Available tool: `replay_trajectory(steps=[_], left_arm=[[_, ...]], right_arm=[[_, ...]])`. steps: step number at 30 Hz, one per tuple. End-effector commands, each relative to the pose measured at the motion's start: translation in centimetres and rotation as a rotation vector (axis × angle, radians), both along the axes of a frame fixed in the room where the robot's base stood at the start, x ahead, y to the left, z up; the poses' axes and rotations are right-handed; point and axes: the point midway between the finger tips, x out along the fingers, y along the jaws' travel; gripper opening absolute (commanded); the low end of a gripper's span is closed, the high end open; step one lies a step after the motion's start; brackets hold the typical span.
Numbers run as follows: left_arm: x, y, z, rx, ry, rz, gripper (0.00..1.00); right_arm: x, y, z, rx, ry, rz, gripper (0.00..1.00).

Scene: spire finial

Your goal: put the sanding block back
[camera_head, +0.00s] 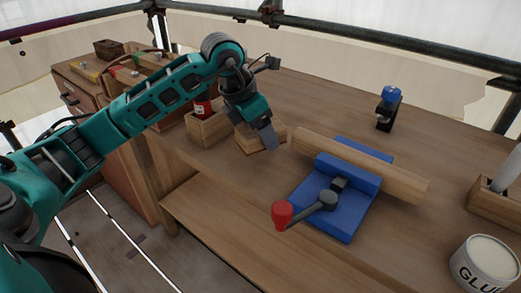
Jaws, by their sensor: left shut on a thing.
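My left gripper (266,136) is in the middle of the head view, at the end of the teal arm that comes in from the left. It points down at the right part of a low wooden tray (243,146) on the bench. Its grey fingers are shut on what I take to be the sanding block, which the gripper and the tray mostly hide. I cannot tell whether the block touches the tray. My right gripper is not in view.
A wooden box with a red can (202,108) stands left of the tray. A blue vise (312,200) with a red-knobbed handle holds a wooden beam (400,180) to the right. A glue tub (486,262) stands front right. A blue-topped tool (389,108) stands behind the beam.

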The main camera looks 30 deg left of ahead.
Motion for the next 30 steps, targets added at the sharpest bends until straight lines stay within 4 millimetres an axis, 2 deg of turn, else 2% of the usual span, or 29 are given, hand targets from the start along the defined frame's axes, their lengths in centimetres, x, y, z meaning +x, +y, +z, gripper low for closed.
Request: replay_trajectory(steps=[5,9,12,20,27,28,30], left_arm=[[0.0,0.0,-1.3,0.000,0.001,0.001,0.40],[0.0,0.0,-3.6,0.000,0.003,0.001,0.40],[0.0,0.0,-4.6,-0.001,0.001,0.001,0.40],[0.0,0.0,-4.6,0.000,-0.001,0.000,0.40],[0.0,0.0,-5.5,0.000,0.000,0.001,0.40],[0.0,0.0,-5.4,0.000,0.001,0.001,0.70],[0.0,0.0,-5.4,0.000,0.003,0.001,0.77]], right_arm=[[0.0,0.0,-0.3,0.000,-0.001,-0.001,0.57],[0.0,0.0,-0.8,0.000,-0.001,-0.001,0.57],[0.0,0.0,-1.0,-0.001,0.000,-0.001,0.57],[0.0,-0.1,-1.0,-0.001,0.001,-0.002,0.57],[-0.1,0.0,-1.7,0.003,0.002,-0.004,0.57],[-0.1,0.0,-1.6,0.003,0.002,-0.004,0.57],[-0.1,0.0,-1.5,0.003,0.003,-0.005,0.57]])
